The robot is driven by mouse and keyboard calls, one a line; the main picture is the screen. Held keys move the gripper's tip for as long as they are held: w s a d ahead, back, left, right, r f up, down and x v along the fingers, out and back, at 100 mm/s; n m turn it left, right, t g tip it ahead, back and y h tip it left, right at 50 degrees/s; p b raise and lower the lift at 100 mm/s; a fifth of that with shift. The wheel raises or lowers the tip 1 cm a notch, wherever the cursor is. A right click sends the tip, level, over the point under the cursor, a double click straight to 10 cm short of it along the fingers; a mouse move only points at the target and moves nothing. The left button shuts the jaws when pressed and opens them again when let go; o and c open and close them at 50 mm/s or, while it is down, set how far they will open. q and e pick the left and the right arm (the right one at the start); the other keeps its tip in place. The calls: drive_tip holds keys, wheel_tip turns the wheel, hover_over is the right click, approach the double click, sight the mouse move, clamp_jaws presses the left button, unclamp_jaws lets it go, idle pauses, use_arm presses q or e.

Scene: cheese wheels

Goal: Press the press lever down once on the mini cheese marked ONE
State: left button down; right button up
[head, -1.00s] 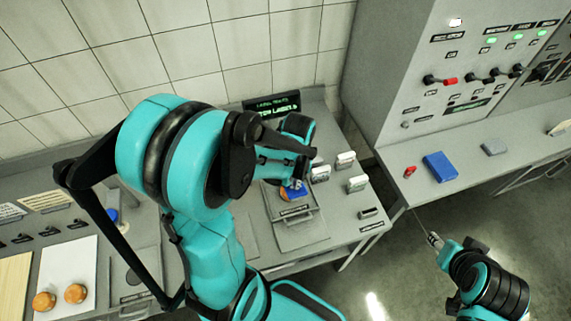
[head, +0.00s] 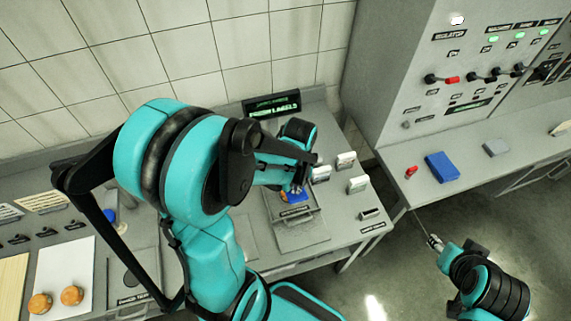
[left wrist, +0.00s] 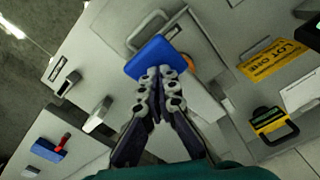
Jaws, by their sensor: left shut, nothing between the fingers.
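My left gripper (head: 297,187) is shut and empty, pointing down over the small station on the middle counter. In the left wrist view its closed fingertips (left wrist: 163,74) are at the near edge of a blue block (left wrist: 156,57), overlapping it; I cannot tell whether they touch. The blue block also shows under the gripper in the head view (head: 297,197). An orange rounded piece (left wrist: 189,62) shows partly beside it. I cannot tell for sure which part is the press lever, and no ONE marking on a cheese is readable. My right gripper (head: 434,241) hangs low at right.
A yellow lot plate (left wrist: 272,60) lies beside the station. Small white-topped blocks (head: 357,184) stand right of it. A lit display (head: 273,105) stands behind. Two orange cheeses (head: 72,295) lie on a white sheet at left. A blue box (head: 441,166) is on the right counter.

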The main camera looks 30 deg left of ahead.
sight(297, 196)
use_arm(q)
drive_tip(key=shift+s+d+f+b, duration=0.15)
drive_tip(key=shift+d+f+b, duration=0.05)
drive_tip(key=shift+f+b, duration=0.35)
drive_tip(key=shift+f, duration=0.2)
drive_tip(key=shift+s+d+f+b, duration=0.15)
drive_tip(key=shift+f+b, duration=0.4)
drive_tip(key=shift+s+d+f+b, duration=0.1)
drive_tip(key=shift+d+f+b, duration=0.05)
drive_tip(key=shift+f+b, duration=0.35)
drive_tip(key=shift+s+d+f+b, duration=0.1)
drive_tip(key=shift+d+f+b, duration=0.05)
drive_tip(key=shift+f+b, duration=0.6)
idle(1.0)
drive_tip(key=shift+s+f+b, duration=0.1)
drive_tip(key=shift+b, duration=0.35)
idle(2.2)
